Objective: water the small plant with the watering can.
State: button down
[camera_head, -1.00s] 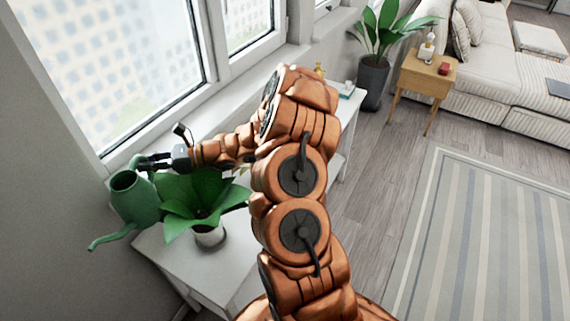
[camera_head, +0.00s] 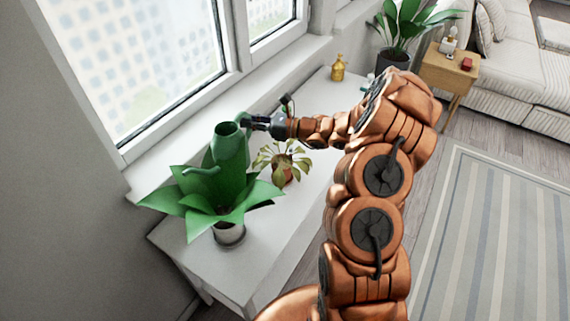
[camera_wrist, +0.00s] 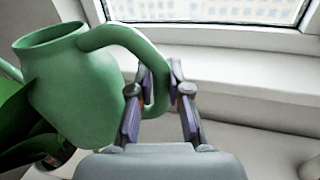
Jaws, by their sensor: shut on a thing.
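The green watering can (camera_head: 229,148) is held roughly upright above the white table, just behind the large leafy plant. Its spout (camera_head: 201,171) points left over that plant's leaves. My gripper (camera_head: 257,121) is shut on the can's handle; in the wrist view my gripper (camera_wrist: 160,80) has its fingers around the handle (camera_wrist: 125,38), with the can body (camera_wrist: 75,95) to the left. The small plant (camera_head: 284,160), with drooping yellow-green leaves and a brown pot, stands to the right of the can and below my wrist.
A yellow bottle (camera_head: 338,68) stands at the far end of the white table (camera_head: 270,245). The window and sill (camera_head: 180,150) run along the left.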

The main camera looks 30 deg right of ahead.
jog(key=w+d+f+m+t+h+b, duration=0.1)
jog(key=w+d+f+b, duration=0.15)
jog(key=d, duration=0.55)
jog(key=w+d+f+m+t+h+b, duration=0.15)
jog(key=d+f, duration=0.25)
jog(key=d, duration=0.4)
jog(key=w+d+f+m+t+h+b, duration=0.1)
jog(key=w+d+f+h+b, duration=0.15)
jog(key=d, duration=0.55)
jog(key=s+d+f+b, duration=0.1)
jog(key=d+f+b, duration=0.1)
jog(key=d, duration=0.4)
jog(key=d+f+b, duration=0.3)
jog(key=d+f, duration=0.1)
jog(key=d, duration=0.2)
jog(key=s+d+f+m+b, duration=0.1)
jog(key=d+f+b, duration=0.2)
jog(key=d, duration=0.2)
jog(key=shift+s+d+t+h, duration=0.35)
jog(key=shift+d+t+h, duration=0.05)
jog(key=shift+t, duration=0.05)
jog(key=shift+r, duration=0.15)
jog(key=s+a+r+n+p, duration=0.1)
jog(key=a+r+n+p, duration=0.2)
jog(key=r, duration=0.7)
jog(key=shift+a+r+n+g+h, duration=0.15)
jog(key=shift+a+n+g+h, duration=0.2)
jog(key=shift+a+n, duration=0.6)
jog(key=shift+s, duration=0.1)
